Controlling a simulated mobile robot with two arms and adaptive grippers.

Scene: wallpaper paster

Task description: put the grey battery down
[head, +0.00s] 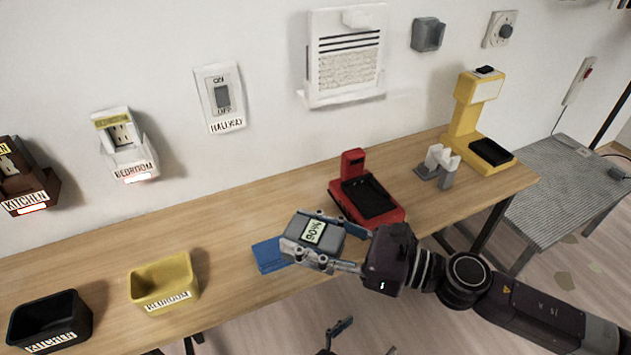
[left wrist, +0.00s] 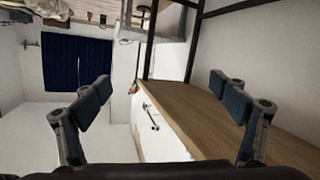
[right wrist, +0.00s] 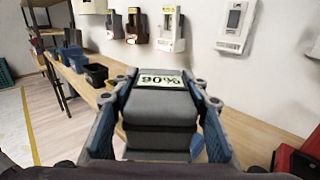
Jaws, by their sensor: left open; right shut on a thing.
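The grey battery (head: 297,230), with a pale label reading 90%, is held between the fingers of my right gripper (head: 312,240) above the front part of the wooden table. In the right wrist view, the battery (right wrist: 160,108) sits between both blue finger pads. A flat blue pad (head: 268,256) lies below and beside it, partly hidden by the battery. My left gripper (head: 364,340) shows only at the bottom edge, off the table's front. In the left wrist view, its fingers (left wrist: 165,98) are wide apart with nothing between them.
The wooden table (head: 225,225) has free room left of the blue pad. A red charger (head: 368,200) stands close right of the battery. A yellow bin (head: 163,284) and a black bin (head: 45,318) are at left. A yellow stand (head: 465,115) is at the far right.

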